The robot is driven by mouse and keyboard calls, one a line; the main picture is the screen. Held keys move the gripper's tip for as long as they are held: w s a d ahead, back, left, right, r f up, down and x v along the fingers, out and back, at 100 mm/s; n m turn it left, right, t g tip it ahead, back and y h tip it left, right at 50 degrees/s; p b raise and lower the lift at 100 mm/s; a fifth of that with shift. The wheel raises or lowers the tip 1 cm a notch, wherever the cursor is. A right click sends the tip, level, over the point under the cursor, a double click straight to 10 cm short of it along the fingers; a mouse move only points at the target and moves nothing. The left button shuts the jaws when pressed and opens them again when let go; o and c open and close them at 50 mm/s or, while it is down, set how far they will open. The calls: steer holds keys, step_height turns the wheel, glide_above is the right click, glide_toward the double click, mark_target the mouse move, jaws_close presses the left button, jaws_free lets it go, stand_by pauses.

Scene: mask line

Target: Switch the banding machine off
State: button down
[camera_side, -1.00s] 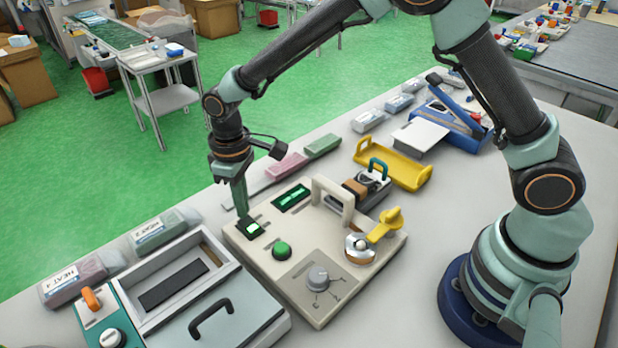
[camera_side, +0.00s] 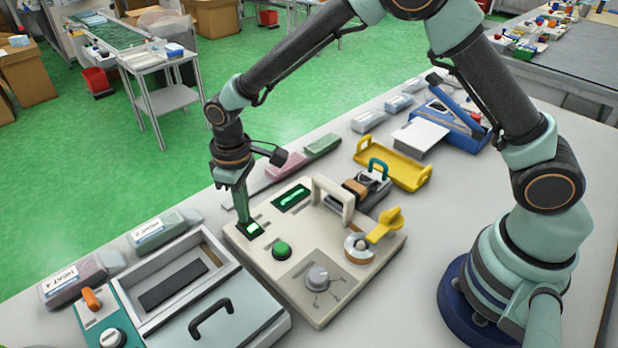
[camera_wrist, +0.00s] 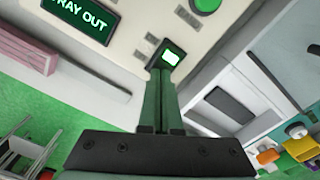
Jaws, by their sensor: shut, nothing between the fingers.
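The banding machine is a beige box (camera_side: 322,308) on the grey bench, with a grey dial (camera_side: 317,277), a round green button (camera_side: 281,250), a green-lit display (camera_side: 291,198) and a carry handle. In the wrist view the display (camera_wrist: 85,17) reads "TRAY OUT". A small rocker switch (camera_side: 252,230) with a lit green-white face sits at the machine's near-left corner; it also shows in the wrist view (camera_wrist: 171,57). My gripper (camera_side: 243,221) is shut and empty, pointing down with its tips at the edge of this switch. I cannot tell whether they touch it.
A sealing unit with a grey lid (camera_side: 225,315) and black handle stands close at the front left. A yellow tray (camera_side: 393,165) and a blue-based device (camera_side: 450,130) lie behind. Packets line the bench edge. The bench right of the machine is clear.

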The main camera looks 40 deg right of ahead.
steer(key=shift+f, duration=0.35)
steer(key=shift+r, duration=3.6)
